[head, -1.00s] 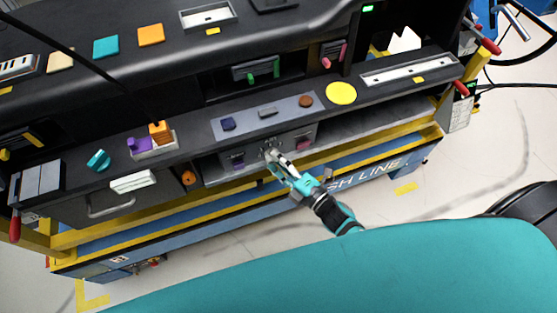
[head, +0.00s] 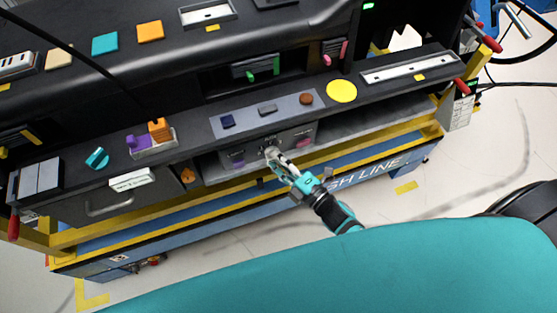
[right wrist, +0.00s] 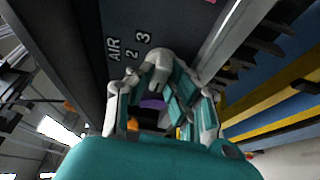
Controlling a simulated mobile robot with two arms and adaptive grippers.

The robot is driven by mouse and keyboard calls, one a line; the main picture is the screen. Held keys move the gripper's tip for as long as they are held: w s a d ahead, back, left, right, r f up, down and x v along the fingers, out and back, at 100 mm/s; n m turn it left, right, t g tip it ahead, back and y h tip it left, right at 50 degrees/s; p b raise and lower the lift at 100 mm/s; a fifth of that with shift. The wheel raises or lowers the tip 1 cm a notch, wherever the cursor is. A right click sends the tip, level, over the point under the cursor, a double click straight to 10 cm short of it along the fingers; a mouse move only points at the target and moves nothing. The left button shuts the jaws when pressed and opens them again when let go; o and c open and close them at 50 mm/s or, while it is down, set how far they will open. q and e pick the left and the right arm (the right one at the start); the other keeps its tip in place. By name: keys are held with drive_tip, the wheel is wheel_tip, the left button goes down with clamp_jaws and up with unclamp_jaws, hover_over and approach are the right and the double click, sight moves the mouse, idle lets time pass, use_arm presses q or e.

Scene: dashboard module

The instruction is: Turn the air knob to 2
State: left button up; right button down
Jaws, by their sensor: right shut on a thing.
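The grey control panel (head: 255,151) sits under the dashboard shelf, with a purple knob (head: 237,162) at its left and a pink knob (head: 303,143) at its right. My right gripper (head: 271,153) is at the middle of this panel, between those two knobs. In the right wrist view my right gripper (right wrist: 157,66) is shut at the panel, right beside the printed AIR label (right wrist: 114,49) and the numbers 2 and 3. My left gripper is out of view.
The shelf above the panel carries a grey strip with buttons (head: 245,118) and a yellow disc (head: 341,91). A drawer with a handle (head: 110,203) is at the left. A yellow and blue rail (head: 230,195) runs below the panel.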

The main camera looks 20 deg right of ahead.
drive_tip(key=shift+a+f+m+t+h+b, duration=0.15)
drive_tip(key=shift+m+t+h+b, duration=1.1)
drive_tip(key=shift+m, duration=2.3)
drive_tip(key=shift+a+f+m+t+h+b, duration=0.15)
drive_tip(key=shift+m+t+h+b, duration=1.1)
drive_tip(key=shift+m, duration=2.35)
drive_tip(key=shift+a+f+m+t+h+b, duration=0.15)
drive_tip(key=shift+m+t+h+b, duration=0.45)
drive_tip(key=shift+m+b, duration=2.1)
drive_tip(key=shift+d+m+p, duration=0.1)
drive_tip(key=shift+m+p, duration=0.8)
drive_tip(key=shift+m, duration=0.15)
drive_tip(key=c, duration=1.3)
unclamp_jaws()
drive_tip(key=shift+s, duration=0.1)
drive_tip(key=v, duration=1.2)
drive_tip(key=shift+r, duration=0.2)
